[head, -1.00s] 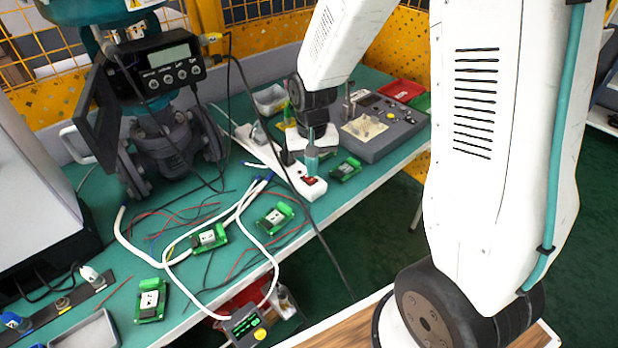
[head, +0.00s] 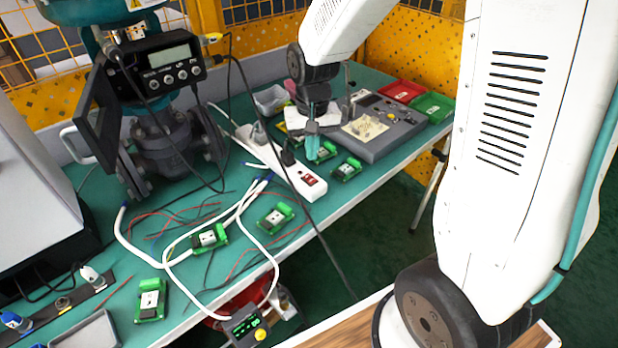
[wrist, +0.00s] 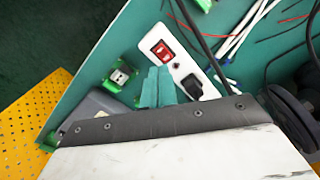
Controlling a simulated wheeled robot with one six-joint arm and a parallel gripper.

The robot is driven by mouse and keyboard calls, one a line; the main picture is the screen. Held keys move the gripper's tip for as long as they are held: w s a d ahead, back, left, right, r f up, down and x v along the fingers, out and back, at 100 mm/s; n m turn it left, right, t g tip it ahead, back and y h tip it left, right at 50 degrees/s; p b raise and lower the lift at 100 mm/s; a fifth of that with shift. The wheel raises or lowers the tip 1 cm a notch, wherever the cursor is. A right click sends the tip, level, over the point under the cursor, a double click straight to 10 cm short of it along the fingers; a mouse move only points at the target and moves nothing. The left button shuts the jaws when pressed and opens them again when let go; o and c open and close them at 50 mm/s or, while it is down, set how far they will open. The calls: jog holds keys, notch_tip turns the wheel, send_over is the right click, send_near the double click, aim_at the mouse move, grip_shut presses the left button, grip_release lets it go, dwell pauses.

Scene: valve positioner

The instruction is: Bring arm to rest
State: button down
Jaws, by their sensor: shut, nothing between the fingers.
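My gripper (head: 312,141) hangs from the white arm above the far half of the green bench (head: 337,208). Its teal fingers are together with nothing between them. In the head view they show just beyond the white power strip (head: 285,168) with the red switch. In the wrist view the gripper (wrist: 158,84) points down beside the same strip (wrist: 182,60). Whether the fingertips touch anything below cannot be told.
A grey test box (head: 385,132) stands right of my gripper, with red and green trays (head: 433,107) behind it. Several green circuit boards (head: 275,217) and loose cables lie on the bench. A valve with a positioner (head: 160,65) stands at the left.

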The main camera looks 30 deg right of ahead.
jog(key=s+r+n, duration=0.1)
jog(key=s+r, duration=0.6)
jog(key=s, duration=0.4)
jog(key=s+r+n+t, duration=0.1)
jog(key=s+r+n, duration=0.1)
jog(key=s+r, duration=0.6)
jog(key=shift+s+a+r, duration=0.15)
jog(key=shift+s+a, duration=0.1)
jog(key=shift+s, duration=2.05)
